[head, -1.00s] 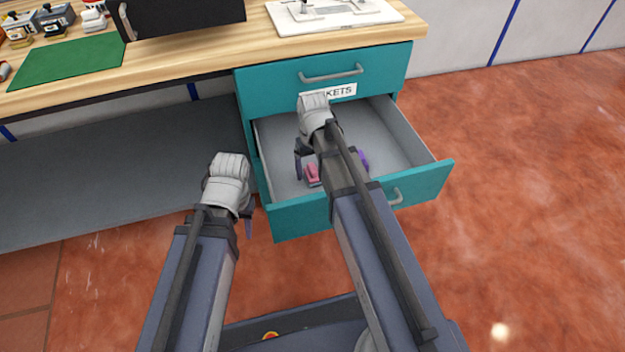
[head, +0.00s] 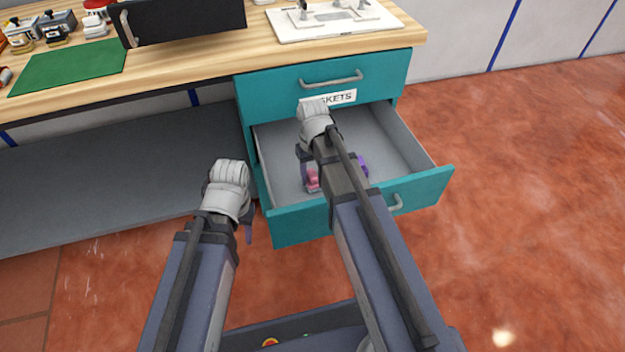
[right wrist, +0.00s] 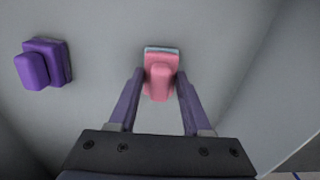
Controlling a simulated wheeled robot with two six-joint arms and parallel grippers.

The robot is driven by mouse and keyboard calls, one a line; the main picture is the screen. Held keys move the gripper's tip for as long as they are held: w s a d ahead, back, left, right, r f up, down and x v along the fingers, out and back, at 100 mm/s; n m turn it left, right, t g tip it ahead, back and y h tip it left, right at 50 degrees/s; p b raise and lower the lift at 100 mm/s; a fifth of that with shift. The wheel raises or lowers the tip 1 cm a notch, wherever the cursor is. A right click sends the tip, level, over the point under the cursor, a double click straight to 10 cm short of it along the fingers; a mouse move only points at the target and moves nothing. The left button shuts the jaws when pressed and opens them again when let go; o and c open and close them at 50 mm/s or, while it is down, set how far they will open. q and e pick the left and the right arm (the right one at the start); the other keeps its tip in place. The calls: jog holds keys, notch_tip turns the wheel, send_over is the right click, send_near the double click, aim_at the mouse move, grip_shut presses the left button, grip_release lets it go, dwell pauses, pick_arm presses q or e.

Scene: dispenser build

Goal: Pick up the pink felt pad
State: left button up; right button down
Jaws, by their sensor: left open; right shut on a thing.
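The pink felt pad (right wrist: 159,77) is in the open drawer, and its small raised grip points up toward my right wrist camera. In the head view the pad (head: 312,180) shows only partly beside my right arm. My right gripper (right wrist: 159,84) is shut on the pad, with one finger on each side of it. A thin grey-blue layer shows at the pad's far edge. I cannot tell whether the pad touches the drawer floor. My left gripper (head: 248,228) is open and empty, in front of the drawer on the left; its fingers are mostly hidden.
A purple pad (right wrist: 43,65) lies in the drawer to the left in the wrist view. The teal drawer front (head: 298,222) and its side walls surround the right gripper. A worktop (head: 190,55) with a green mat (head: 68,67) is above.

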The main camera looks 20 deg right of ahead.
aim_at(313, 173)
dwell(0.3)
notch_tip(313, 173, up, 10)
jog(key=p, duration=1)
jog(key=c, duration=0.9)
grip_release()
jog(key=c, duration=0.6)
jog(key=shift+c, duration=0.2)
